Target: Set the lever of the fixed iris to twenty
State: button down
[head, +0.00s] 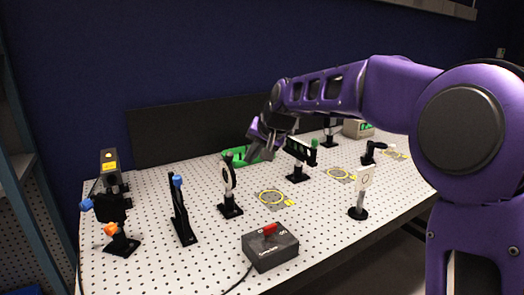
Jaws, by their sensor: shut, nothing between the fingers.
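A round black ring on a post (229,178), which looks like the iris, stands left of the middle of the perforated table. It is seen nearly edge-on. Its lever and any scale marks are too small to make out. My gripper (252,155) is shut and empty, above the table, to the upper right of the ring in the picture. I see a gap between the two in the picture; their true distance is hard to tell.
A laser-like unit (110,172), a black mount with a blue knob (181,212) and a control box with a red switch (270,247) stand left and front. Yellow-ringed spots (271,198) are bare.

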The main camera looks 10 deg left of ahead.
jog(key=shift+a+r, duration=0.2)
jog(key=shift+a, duration=1)
jog(key=shift+r, duration=0.1)
jog(key=w+a+p, duration=0.1)
jog(key=p, duration=0.3)
jog(key=w+a+r+g+h+p, duration=0.1)
jog(key=w+p, duration=0.1)
jog(key=p, duration=0.2)
jog(key=shift+a+r, duration=0.1)
jog(key=shift+a, duration=0.1)
jog(key=shift+s+r, duration=0.1)
